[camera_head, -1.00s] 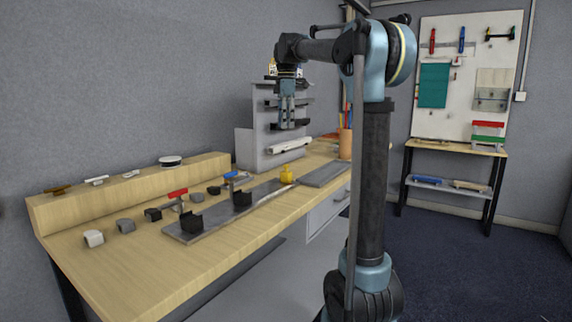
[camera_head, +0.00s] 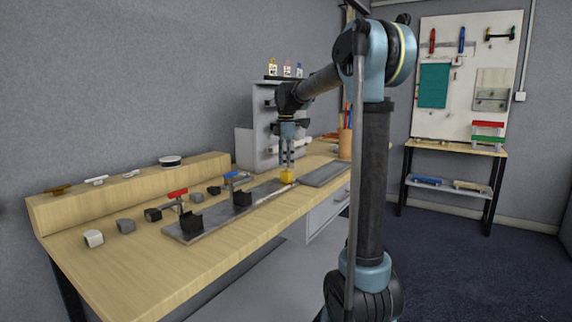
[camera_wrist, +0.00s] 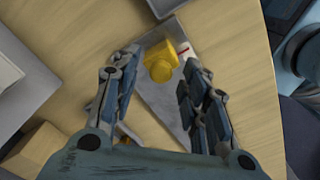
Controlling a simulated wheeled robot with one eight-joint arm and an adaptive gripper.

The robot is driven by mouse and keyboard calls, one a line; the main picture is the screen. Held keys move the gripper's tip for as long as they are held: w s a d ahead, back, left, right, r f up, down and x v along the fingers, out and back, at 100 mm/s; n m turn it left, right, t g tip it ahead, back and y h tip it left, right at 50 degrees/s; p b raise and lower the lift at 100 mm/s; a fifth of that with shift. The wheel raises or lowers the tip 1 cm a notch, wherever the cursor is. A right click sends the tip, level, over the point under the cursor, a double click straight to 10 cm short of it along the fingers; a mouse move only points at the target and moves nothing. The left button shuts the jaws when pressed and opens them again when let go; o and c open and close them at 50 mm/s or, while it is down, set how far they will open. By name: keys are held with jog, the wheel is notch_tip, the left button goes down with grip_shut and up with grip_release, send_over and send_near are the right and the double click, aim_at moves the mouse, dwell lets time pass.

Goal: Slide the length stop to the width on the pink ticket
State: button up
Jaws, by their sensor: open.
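The yellow length stop (camera_head: 287,176) sits on the flat grey metal rail (camera_head: 262,192) on the bench. In the wrist view the stop (camera_wrist: 160,62) has a block and a round knob, with the rail (camera_wrist: 158,102) under it. My gripper (camera_head: 287,158) points down just above the stop. In the wrist view my gripper (camera_wrist: 162,60) is open, its fingers apart on either side of the stop, not visibly touching it. A small pink-topped tag (camera_head: 287,70), likely the pink ticket, stands on the grey rack; its writing is too small to read.
Yellow and blue tags flank the pink one on the rack (camera_head: 245,147). Black brackets (camera_head: 191,222) stand on the rail's near part. A red-handled clamp (camera_head: 177,194) and grey blocks lie left of it. A pencil cup (camera_head: 345,143) stands to the right.

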jog(key=shift+f, duration=0.3)
jog(key=shift+c, duration=0.5)
grip_shut()
